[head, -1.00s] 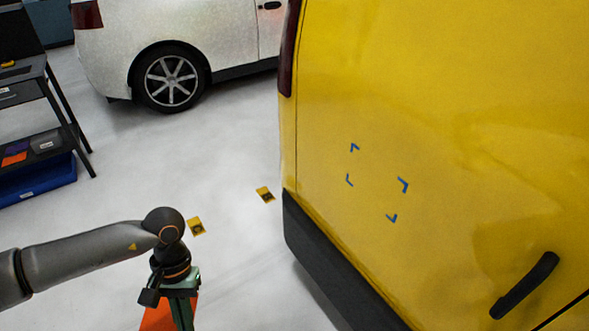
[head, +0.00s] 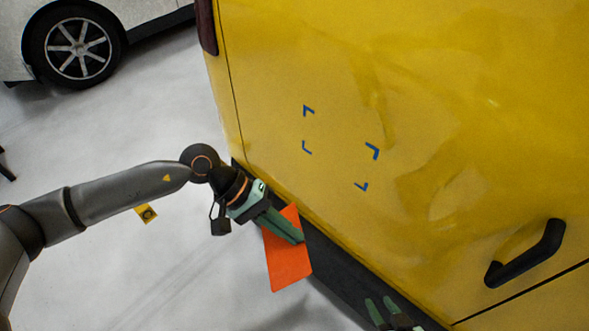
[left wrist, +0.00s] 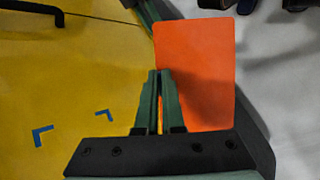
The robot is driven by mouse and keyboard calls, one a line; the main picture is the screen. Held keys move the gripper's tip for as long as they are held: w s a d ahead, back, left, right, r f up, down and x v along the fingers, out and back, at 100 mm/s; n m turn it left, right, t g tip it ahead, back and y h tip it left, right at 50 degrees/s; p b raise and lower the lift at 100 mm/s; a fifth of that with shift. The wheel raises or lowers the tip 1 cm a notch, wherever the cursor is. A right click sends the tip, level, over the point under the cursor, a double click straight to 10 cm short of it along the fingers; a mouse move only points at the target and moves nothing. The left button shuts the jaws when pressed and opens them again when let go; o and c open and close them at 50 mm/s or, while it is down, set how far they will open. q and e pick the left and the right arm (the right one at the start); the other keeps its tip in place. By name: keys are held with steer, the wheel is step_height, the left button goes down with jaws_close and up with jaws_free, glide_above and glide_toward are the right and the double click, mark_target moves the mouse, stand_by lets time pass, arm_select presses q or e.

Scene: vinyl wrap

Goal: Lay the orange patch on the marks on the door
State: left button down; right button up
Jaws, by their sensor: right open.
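The orange patch (head: 287,262) is a flat sheet in front of the black bumper, below and left of the marks. My left gripper (head: 298,238) is shut on its edge. In the left wrist view the patch (left wrist: 196,75) hangs to the right of the shut fingers. Blue corner marks (head: 341,148) outline a four-sided area on the yellow door (head: 440,60); the patch is apart from them. Two of the marks (left wrist: 72,125) show at lower left in the left wrist view. My right gripper (head: 380,312) is open at the bottom edge, in front of the bumper.
A black door handle (head: 526,256) sticks out at lower right. The black bumper (head: 350,270) runs below the door. A white car (head: 140,12) stands behind at the left.

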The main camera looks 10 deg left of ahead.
arm_select(q)
steer(key=w+d+r+n+t+h+b, duration=0.2)
steer(key=w+r+t+h, duration=0.1)
steer(key=r+t+h, duration=0.2)
steer(key=n+t+h+p, duration=0.1)
steer(key=n+t, duration=0.1)
steer(key=t, duration=0.4)
glide_toward(344, 136)
steer(key=d, duration=0.3)
steer(key=shift+w+d+f, duration=0.15)
steer(key=shift+w+d, duration=0.55)
steer(key=shift+w, duration=0.25)
steer(key=shift+w+d, duration=0.3)
steer(key=shift+w, duration=0.15)
stand_by(0.7)
steer(key=c, duration=1.2)
jaws_free()
steer(key=shift+w+d, duration=0.1)
steer(key=shift+o, duration=1.2)
